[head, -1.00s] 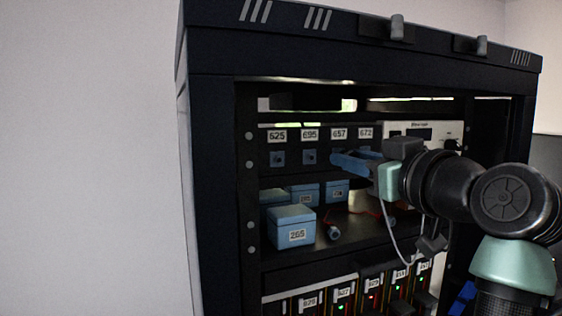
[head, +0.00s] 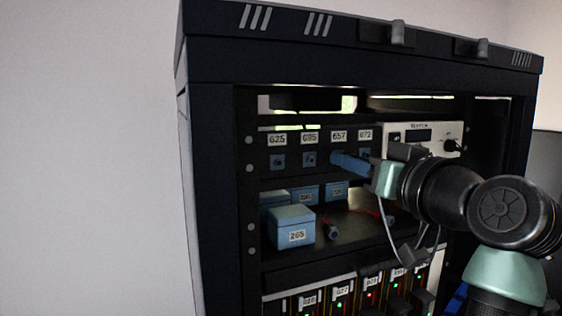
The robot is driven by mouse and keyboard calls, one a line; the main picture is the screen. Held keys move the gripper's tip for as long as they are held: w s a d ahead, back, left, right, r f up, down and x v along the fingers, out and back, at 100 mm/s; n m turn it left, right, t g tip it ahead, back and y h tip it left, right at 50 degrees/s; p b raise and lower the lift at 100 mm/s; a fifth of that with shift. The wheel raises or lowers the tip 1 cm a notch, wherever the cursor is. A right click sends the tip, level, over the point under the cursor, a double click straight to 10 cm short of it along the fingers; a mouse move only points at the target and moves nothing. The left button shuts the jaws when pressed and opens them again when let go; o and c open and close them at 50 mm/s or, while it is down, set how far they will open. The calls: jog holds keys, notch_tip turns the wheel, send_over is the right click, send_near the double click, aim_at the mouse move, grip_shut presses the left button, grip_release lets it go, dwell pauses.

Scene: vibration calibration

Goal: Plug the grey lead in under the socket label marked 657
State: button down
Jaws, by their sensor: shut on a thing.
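The socket label 657 (head: 338,135) is third in a row of labels on the dark panel in the rack. My gripper (head: 340,160) has its blue fingers right below that label, at the panel front. They cover the socket under 657. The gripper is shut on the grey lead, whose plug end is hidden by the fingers. The lead's thin grey cable (head: 382,217) hangs in a loop below the gripper. I cannot tell whether the plug touches or enters the socket.
Sockets under labels 625 (head: 277,139) and 695 (head: 309,138) show to the left; label 672 (head: 365,134) is to the right. A white instrument (head: 421,130) stands right of the panel. A blue box marked 265 (head: 290,228) and other blue boxes sit on the shelf below.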

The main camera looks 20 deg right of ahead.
jog(key=shift+m+p, duration=0.5)
jog(key=shift+m, duration=0.6)
jog(key=c, duration=0.7)
grip_release()
jog(key=shift+o, duration=0.2)
jog(key=shift+s, duration=0.1)
jog(key=shift+s+d+b, duration=0.1)
jog(key=shift+s+b, duration=0.35)
jog(key=shift+s, duration=1.95)
